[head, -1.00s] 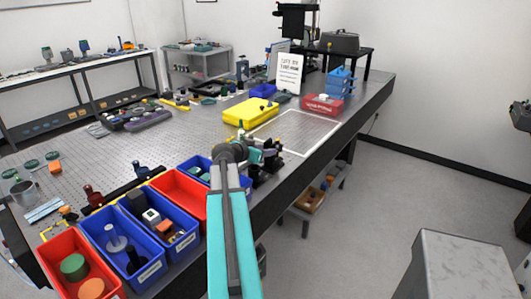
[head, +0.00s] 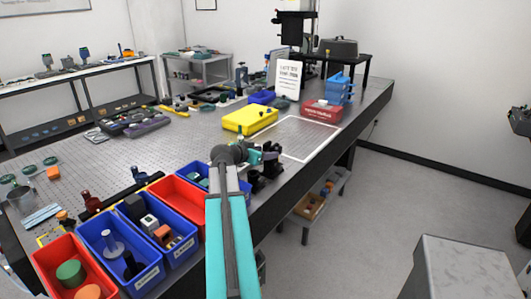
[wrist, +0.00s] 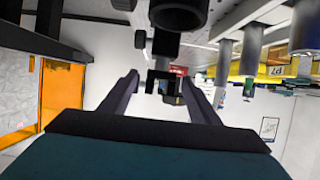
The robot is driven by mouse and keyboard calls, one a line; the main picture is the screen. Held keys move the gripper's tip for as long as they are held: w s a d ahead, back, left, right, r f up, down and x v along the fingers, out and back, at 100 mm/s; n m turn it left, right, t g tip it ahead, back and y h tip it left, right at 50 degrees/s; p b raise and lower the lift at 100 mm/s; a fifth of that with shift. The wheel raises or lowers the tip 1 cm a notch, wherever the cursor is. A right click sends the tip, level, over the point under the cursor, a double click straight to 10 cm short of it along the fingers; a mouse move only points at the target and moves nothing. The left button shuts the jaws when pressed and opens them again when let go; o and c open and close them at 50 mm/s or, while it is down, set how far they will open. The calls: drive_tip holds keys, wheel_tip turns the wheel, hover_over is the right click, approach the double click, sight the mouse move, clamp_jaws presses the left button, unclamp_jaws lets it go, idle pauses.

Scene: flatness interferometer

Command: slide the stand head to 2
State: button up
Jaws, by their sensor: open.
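A tall stand at the back of the bench has a dark head (head: 291,25) on a pale upright column. I take this as the stand head; its scale and the number 2 cannot be read. My gripper (head: 268,154) is over the near right edge of the bench, far from that stand, and is small and partly hidden by my arm in the head view. In the wrist view my gripper (wrist: 160,78) has its two fingers spread. Dark parts show beyond and between the fingertips, but I see no contact.
Red and blue bins line the near left edge; one red bin (head: 178,191) is beside my arm. The floor at right is open, with a grey block (head: 450,265) in front.

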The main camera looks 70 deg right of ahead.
drive_tip(key=shift+a, duration=0.1)
drive_tip(key=b+v, duration=0.3)
drive_tip(key=v, duration=1)
drive_tip(key=shift+a+r, duration=0.2)
drive_tip(key=shift+r, duration=0.05)
idle(0.7)
